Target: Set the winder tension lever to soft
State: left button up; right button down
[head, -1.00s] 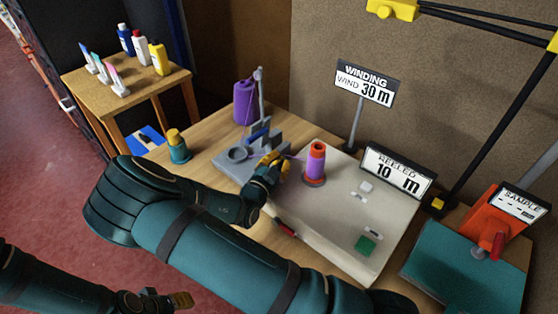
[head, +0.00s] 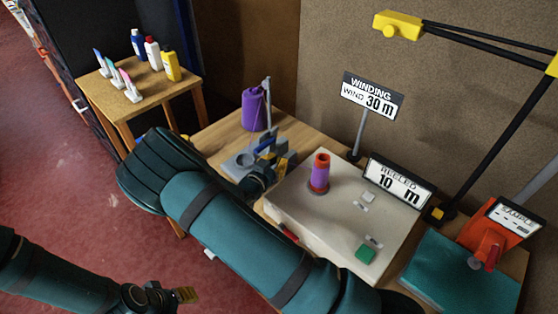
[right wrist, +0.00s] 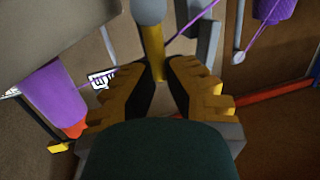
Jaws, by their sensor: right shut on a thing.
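The grey winder (head: 234,166) stands on the wooden table, left of a white box. My right gripper (head: 278,166) is at its right side, partly hidden by my own arm. In the right wrist view my right gripper (right wrist: 163,72) is shut on a yellow stem with a grey knob (right wrist: 149,10), which looks like the tension lever (right wrist: 154,52). The lever's setting and any soft mark cannot be read. My left gripper (head: 186,295) is low at the left, away from the winder; its jaws are too small to judge.
A purple thread cone (head: 253,110) stands behind the winder. A purple spool (head: 319,174) stands on the white box (head: 335,215). The winding sign (head: 372,97) and reeled sign (head: 397,184) stand near. Bottles (head: 152,52) sit on a side table.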

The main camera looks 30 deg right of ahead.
jog(key=shift+d+r, duration=0.1)
dwell(0.4)
jog(key=c, duration=1)
grip_release()
jog(key=shift+w, duration=0.1)
jog(key=shift+o, duration=0.2)
jog(key=v, duration=1.2)
jog(key=shift+w, duration=0.1)
